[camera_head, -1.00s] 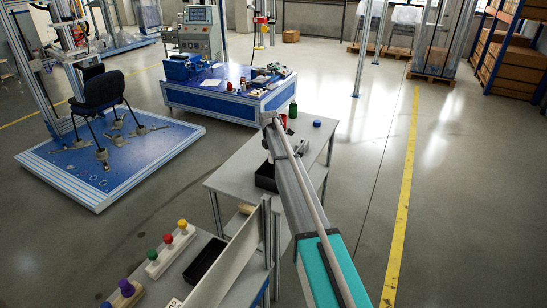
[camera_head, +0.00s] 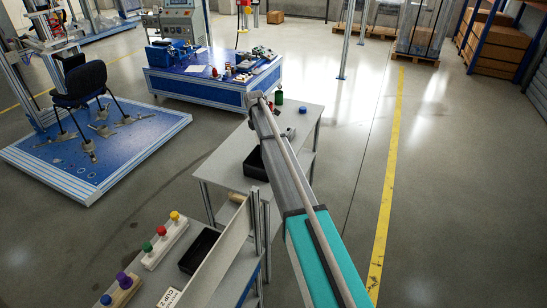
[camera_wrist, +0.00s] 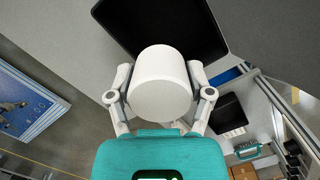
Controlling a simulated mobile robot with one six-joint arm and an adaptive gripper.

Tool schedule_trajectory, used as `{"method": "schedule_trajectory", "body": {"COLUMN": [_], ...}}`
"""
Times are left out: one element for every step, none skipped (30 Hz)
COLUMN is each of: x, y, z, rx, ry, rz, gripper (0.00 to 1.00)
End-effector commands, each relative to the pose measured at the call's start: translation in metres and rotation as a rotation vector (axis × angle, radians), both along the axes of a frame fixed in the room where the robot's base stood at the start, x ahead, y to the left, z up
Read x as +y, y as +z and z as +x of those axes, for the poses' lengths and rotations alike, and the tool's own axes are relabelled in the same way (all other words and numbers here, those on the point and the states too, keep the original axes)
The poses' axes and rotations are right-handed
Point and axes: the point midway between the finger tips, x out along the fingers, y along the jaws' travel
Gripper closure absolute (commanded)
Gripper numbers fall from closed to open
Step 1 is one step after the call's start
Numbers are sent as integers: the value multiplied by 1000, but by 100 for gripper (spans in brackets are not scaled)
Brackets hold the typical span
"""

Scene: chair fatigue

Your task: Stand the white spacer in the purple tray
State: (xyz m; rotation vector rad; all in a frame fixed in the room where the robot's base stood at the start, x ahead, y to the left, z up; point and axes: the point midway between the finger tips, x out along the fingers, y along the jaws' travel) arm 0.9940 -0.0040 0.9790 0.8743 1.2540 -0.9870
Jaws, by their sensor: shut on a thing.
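A white spacer (camera_wrist: 162,82), a plain round cylinder, fills the middle of the wrist view. My gripper (camera_wrist: 160,92) is shut on it, with one finger on each side. A black tray (camera_wrist: 205,40) lies beyond the spacer, partly covered by it; I cannot tell the gap between them. No tray looks purple in these frames. In the head view, my arm stretches over the grey table, and neither my gripper nor the spacer can be made out there.
The head view shows a black tray (camera_head: 256,165) on the grey table (camera_head: 222,168), beside my arm. Another black tray (camera_head: 198,250) is on the nearer bench, next to coloured knobs (camera_head: 161,232) and an upright panel (camera_head: 222,245). Green and blue items stand at the table's far end.

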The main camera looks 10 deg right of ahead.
Motion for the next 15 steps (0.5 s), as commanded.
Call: {"method": "schedule_trajectory", "body": {"x": [0,0,0,0,0,0,0,0,0,0,0,0,0,0,0], "y": [18,23,29,34,39,46,50,55,62,67,71,77,81,85,89], "z": [0,0,0,0,0,0,0,0,0,0,0,0,0,0,0], "rx": [0,0,0,0,0,0,0,0,0,0,0,0,0,0,0], "ry": [0,0,0,0,0,0,0,0,0,0,0,0,0,0,0], "rz": [0,0,0,0,0,0,0,0,0,0,0,0,0,0,0], "gripper": [83,83,83,83,83,83,83,83,83,83,83,83,83,83,83]}}
